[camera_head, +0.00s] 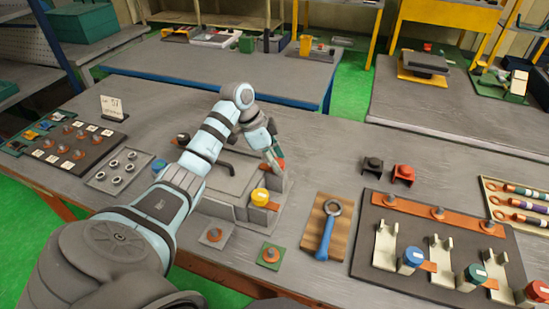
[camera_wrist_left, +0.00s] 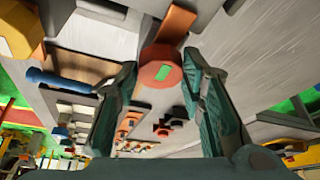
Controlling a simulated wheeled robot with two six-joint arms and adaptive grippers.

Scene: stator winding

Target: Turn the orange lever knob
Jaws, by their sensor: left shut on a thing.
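The orange lever knob (camera_wrist_left: 160,72) shows in the left wrist view as a faceted orange head with a green mark on its face, at the end of an orange lever. My left gripper (camera_wrist_left: 160,90) is shut on it, one finger on each side. In the head view my left gripper (camera_head: 271,157) reaches down at the right rear of a grey fixture (camera_head: 225,180), and a bit of the orange knob (camera_head: 280,164) shows at its fingertips. My arm hides part of the fixture. My right gripper is not in view.
A yellow knob (camera_head: 260,196) stands on the fixture's front right corner. A blue-handled ring wrench (camera_head: 327,232) lies on a wooden board to the right. Black (camera_head: 372,165) and red (camera_head: 403,174) blocks stand farther right. The table behind the fixture is mostly clear.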

